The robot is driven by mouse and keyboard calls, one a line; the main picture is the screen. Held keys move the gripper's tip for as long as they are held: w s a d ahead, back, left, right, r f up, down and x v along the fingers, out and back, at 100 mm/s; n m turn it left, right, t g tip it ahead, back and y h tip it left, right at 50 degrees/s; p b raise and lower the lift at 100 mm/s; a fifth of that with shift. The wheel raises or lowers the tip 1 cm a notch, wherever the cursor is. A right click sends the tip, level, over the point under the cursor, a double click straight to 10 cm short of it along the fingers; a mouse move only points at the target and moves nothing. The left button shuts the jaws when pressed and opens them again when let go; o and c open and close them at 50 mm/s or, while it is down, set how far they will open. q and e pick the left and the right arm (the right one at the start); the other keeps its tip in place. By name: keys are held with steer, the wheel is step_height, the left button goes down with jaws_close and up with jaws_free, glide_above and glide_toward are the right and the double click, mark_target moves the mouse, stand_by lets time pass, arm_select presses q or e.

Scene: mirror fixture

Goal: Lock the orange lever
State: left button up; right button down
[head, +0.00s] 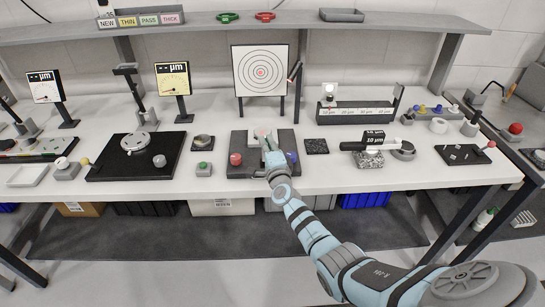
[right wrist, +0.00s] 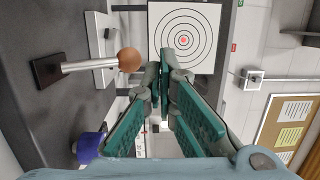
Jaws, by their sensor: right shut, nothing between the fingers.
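The orange lever (right wrist: 130,60) shows in the right wrist view as a pale rod with an orange-brown ball on its end and a dark base. The ball is left of my right fingertips in that view, with a small gap between them. In the head view I cannot pick the lever out clearly; my right gripper covers part of the grey fixture (head: 245,138). My right gripper (head: 267,145) is over the fixture, and its green fingers (right wrist: 163,68) are closed together and empty. My left gripper is not in view.
A red knob (head: 236,159) and a blue knob (head: 292,157) flank the fixture's front. A target board (head: 260,70) stands behind. A dark textured plate (head: 316,146) lies to the right, a round-topped black stage (head: 138,160) to the left. A shelf (head: 220,27) overhangs the back.

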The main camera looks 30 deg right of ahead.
steer(key=s+a+r+p, duration=0.2)
steer(key=s+r+p, duration=0.3)
steer(key=s+r, duration=0.3)
steer(key=shift+s+r, duration=0.2)
steer(key=shift+s, duration=1)
steer(key=shift+w+a, duration=0.1)
